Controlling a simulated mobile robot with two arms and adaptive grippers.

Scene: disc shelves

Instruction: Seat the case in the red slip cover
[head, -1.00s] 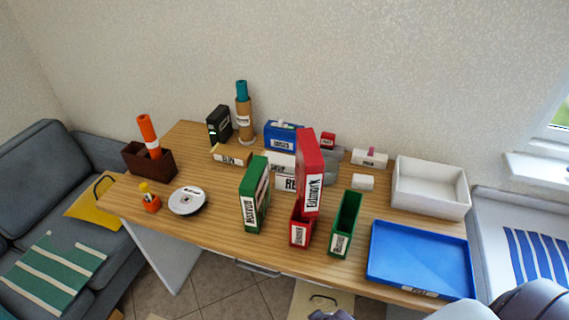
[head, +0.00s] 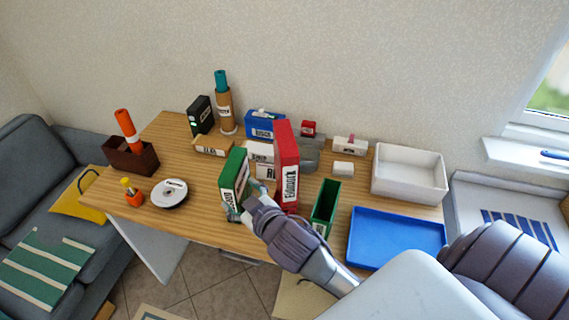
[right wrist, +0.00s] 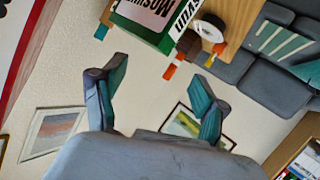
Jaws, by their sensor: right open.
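A tall red case (head: 288,160) with a white label stands upright near the middle of the table. The red slip cover at its foot is hidden behind my right arm in the head view, so I cannot tell how deep the case sits. My right gripper (head: 245,200) is open, just in front of the green case (head: 233,175), left of the red case. In the right wrist view, the open fingers (right wrist: 157,75) point toward the green case (right wrist: 160,18), with nothing visible between them. A red and white surface (right wrist: 25,55) shows at the left edge. My left gripper is out of view.
An empty green slip cover (head: 325,205) stands right of my wrist. A blue tray (head: 395,240) and a white bin (head: 410,192) are at the right. A disc (head: 170,193) lies at the left. Several boxes crowd the back, including a blue one (head: 262,124).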

